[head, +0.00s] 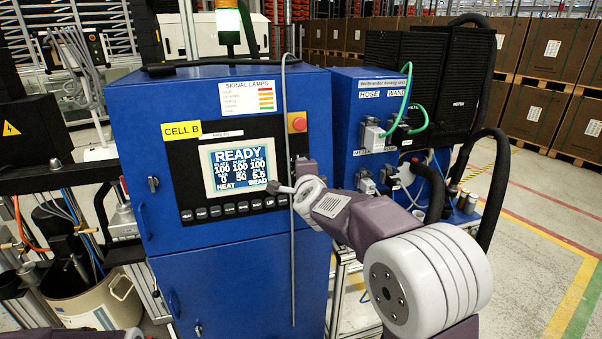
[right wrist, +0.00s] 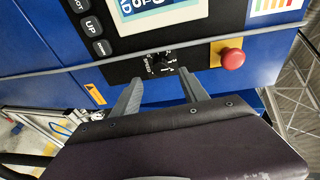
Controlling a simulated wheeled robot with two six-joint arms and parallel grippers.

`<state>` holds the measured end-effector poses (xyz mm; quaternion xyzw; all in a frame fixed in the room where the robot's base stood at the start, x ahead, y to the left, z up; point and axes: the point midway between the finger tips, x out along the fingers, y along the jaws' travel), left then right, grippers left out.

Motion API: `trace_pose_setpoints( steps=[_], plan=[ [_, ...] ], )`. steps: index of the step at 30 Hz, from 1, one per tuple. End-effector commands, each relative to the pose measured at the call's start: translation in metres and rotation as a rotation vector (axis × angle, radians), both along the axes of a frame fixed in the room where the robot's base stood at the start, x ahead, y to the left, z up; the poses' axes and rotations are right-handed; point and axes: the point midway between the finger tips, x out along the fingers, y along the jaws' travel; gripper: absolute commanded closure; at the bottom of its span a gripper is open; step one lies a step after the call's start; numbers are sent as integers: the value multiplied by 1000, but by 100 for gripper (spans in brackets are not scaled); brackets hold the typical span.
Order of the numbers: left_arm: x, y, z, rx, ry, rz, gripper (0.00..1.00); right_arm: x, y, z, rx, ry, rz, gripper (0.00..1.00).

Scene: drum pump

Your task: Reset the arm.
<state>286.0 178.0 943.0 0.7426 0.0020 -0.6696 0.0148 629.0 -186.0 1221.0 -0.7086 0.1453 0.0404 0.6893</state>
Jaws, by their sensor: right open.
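The blue cabinet (head: 220,105), labelled CELL B, carries a screen (head: 240,168) reading READY, with a row of buttons (head: 228,209) below it. My right gripper (right wrist: 160,77) is open in front of the panel, its two grey fingers pointing at a black rotary knob (right wrist: 163,63) with a printed scale. The knob appears just beyond and between the fingertips; contact cannot be told. In the head view my right arm hides the knob. My left gripper is out of view.
A red emergency button (right wrist: 232,57) sits right of the knob. A thin grey rod or hose (head: 291,250) hangs down the cabinet front. A second blue unit (head: 365,115) with green hoses stands to the right. A bucket (head: 105,305) stands at lower left.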

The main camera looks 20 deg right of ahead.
Motion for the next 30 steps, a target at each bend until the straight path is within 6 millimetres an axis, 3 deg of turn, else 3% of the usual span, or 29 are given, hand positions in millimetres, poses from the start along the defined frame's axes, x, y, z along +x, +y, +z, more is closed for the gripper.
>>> trace_pose_setpoints(
  steps=[6, 15, 18, 20, 23, 24, 27, 30],
  plan=[
    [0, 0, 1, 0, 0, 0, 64, -29, 5, 8, 0, 0, 1, 48],
    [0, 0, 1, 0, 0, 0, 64, -31, 4, 8, -1, 1, -1, 48],
    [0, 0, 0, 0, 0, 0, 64, -37, -13, 7, -4, 5, -30, 48],
    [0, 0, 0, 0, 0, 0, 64, -52, -16, -24, -78, 85, 10, 48],
    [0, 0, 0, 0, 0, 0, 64, -93, -1, -97, -286, 309, 219, 48],
    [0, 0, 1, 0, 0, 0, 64, -115, 6, -128, -374, 406, 324, 48],
    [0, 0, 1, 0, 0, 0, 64, -181, 17, -195, -569, 635, 597, 48],
    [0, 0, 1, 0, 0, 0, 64, -247, 19, -241, -724, 822, 861, 48]
  ],
)
